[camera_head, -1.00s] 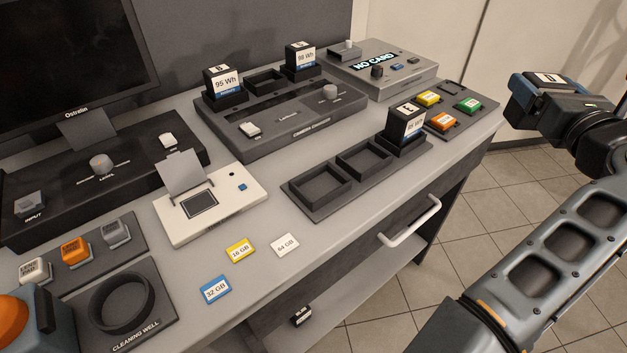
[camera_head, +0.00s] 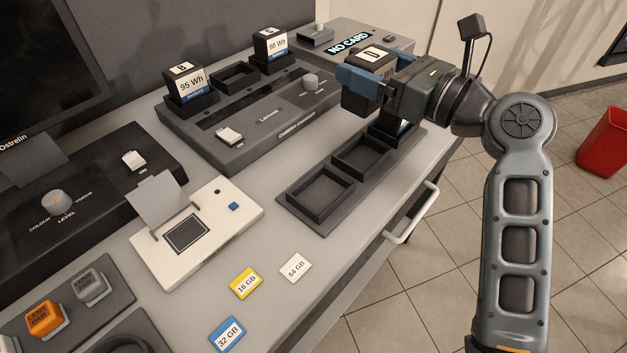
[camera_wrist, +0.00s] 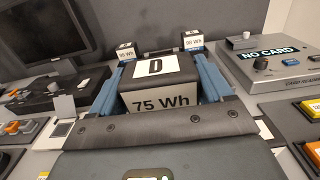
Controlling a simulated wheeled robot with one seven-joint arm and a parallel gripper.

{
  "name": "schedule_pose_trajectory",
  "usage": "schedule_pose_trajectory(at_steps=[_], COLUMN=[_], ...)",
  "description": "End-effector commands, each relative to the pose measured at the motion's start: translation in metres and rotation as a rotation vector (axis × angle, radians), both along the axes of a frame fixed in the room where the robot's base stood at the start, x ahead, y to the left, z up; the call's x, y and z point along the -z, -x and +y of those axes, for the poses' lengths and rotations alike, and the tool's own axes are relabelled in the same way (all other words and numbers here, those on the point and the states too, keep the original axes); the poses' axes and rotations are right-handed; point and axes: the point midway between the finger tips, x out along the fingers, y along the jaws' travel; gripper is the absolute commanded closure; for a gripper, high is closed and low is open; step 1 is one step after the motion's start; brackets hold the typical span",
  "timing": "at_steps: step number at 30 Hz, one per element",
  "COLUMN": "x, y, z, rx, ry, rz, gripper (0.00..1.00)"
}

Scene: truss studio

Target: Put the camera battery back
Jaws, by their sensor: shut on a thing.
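My gripper (camera_head: 358,80) is shut on a black battery (camera_head: 375,56) marked D, held up above the right part of the bench. In the wrist view this battery (camera_wrist: 160,103) reads 75 Wh and sits between the blue fingers. The camera console (camera_head: 262,132) stands at the back with battery B, 95 Wh (camera_head: 186,82), in its left bay and a 98 Wh battery (camera_head: 271,46) in its right bay. The middle bay (camera_head: 235,76) between them is empty. A dark tray (camera_head: 289,201) in front has two empty wells; its third well holds a battery mostly hidden behind my gripper.
A grey device reading NO CARD (camera_head: 349,43) stands at the back right, partly hidden by my arm. A drawer handle (camera_head: 412,215) juts from the bench front.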

Motion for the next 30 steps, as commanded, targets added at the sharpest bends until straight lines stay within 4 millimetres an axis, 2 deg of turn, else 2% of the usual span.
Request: schedule_pose_trajectory(at_steps=[18, 25, 30], x=[0.062, 0.072, 0.096], y=[0.088, 0.099, 0.099], z=[0.058, 0.064, 0.065], rx=[-0.008, -0.004, -0.006], ry=[0.000, 0.000, 0.000], rz=[-0.001, -0.003, 0.000], gripper=[0.84, 0.84, 0.84])
